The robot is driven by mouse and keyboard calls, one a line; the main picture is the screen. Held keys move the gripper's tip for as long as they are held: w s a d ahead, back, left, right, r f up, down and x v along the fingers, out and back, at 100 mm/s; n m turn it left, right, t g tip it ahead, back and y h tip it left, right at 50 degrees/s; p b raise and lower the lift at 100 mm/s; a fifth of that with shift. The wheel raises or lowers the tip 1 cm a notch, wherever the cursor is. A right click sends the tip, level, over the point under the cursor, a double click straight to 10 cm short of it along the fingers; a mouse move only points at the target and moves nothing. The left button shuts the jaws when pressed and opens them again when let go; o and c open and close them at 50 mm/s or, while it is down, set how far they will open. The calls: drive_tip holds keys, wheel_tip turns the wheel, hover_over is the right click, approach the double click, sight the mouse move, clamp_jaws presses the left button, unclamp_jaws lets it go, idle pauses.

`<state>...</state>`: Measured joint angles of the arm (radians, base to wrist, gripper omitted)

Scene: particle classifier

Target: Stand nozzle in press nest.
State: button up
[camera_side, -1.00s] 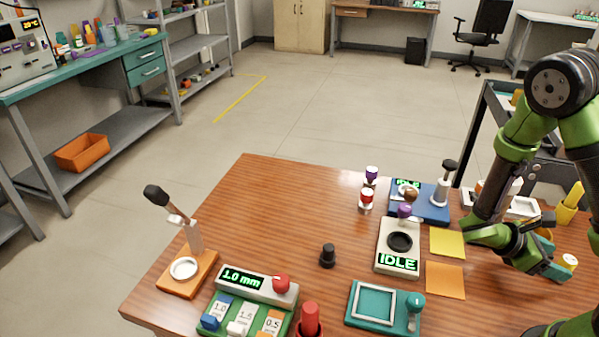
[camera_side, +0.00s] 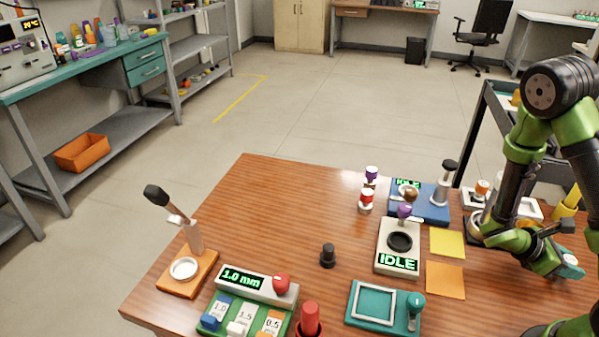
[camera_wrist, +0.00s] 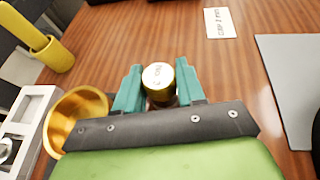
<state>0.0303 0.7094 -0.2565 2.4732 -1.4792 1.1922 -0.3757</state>
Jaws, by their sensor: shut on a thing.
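In the wrist view, a small gold cylinder (camera_wrist: 158,84) with a white, lettered top stands between the teal fingertips; I take it to be the nozzle. My gripper (camera_wrist: 158,76) is shut on it. In the side view my gripper (camera_side: 571,267) is low over the table's right end, and the gold piece cannot be made out there. The lever press (camera_side: 190,240) stands at the far left of the table on an orange base, with a pale ring-shaped nest (camera_side: 184,268) in front of its post. The ring looks empty. My gripper is far to its right.
Between them stand a black knobbed piece (camera_side: 328,256), a white IDLE unit (camera_side: 399,245), a blue station (camera_side: 432,206), a teal frame (camera_side: 372,304) and the 1.0 mm unit (camera_side: 257,284). A gold bowl (camera_wrist: 62,110) is close left of my gripper. Centre-left table is clear.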

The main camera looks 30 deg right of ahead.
clamp_jaws()
drive_tip(key=shift+r, duration=0.1)
